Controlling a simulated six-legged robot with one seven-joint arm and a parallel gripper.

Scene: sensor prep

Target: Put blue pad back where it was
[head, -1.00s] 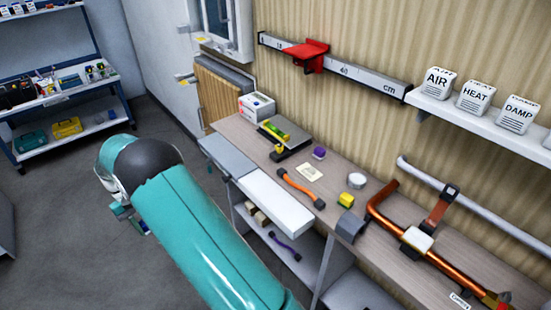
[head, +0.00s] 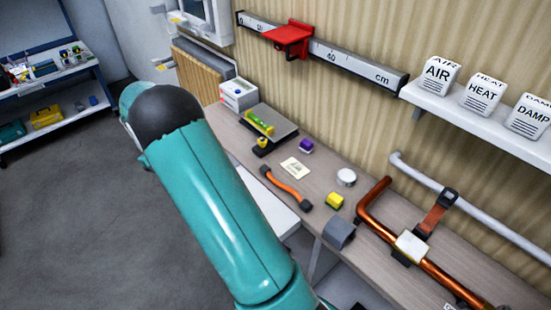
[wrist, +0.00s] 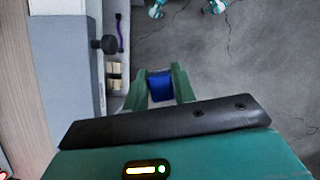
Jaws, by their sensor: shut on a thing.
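The blue pad (wrist: 161,86) shows in the wrist view as a blue block between the two green fingers of my gripper (wrist: 160,82). My gripper is shut on it and holds it over the grey floor, beside the workbench. In the head view my teal arm crosses the lower left, and the gripper and pad are hidden there.
Open floor (head: 70,220) lies left.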

